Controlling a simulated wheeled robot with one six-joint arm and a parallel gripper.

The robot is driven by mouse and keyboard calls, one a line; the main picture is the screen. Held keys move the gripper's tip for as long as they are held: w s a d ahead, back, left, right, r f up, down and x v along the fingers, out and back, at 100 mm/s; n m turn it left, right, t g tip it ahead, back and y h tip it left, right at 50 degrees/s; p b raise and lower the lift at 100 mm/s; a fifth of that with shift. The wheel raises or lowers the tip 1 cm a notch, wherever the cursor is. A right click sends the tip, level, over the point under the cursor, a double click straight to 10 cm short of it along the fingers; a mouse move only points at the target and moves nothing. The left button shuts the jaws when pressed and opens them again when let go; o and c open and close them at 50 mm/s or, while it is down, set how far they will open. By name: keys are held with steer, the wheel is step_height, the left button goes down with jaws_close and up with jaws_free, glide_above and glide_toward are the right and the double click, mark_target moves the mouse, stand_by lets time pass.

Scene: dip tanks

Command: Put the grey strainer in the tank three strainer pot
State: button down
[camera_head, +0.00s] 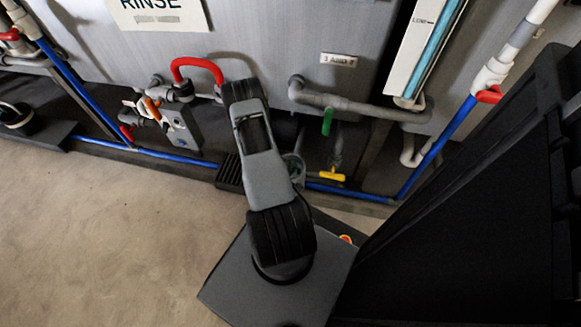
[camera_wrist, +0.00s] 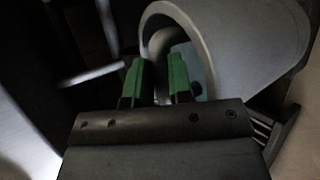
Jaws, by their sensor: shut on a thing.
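My gripper's two green fingers (camera_wrist: 158,78) show in the wrist view, at the mouth of a wide grey round pot (camera_wrist: 235,40). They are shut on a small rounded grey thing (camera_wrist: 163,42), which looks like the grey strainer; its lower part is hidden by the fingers. It shows within the outline of the pot's mouth; I cannot tell how deep it sits. In the head view my arm hides the gripper and the strainer. A grey-green cup-like pot (camera_head: 295,163) shows partly beside my arm, below the small tank label plate (camera_head: 339,60).
Grey pipes with a green handle (camera_head: 327,121) and a yellow handle (camera_head: 332,176) are close right of my arm. A red-handled valve (camera_head: 197,70) and a blue pipe (camera_head: 180,157) are to the left. A black slotted block (camera_head: 230,173) stands beside my arm. Open floor lies lower left.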

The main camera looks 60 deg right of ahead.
steer(key=shift+f, duration=0.4)
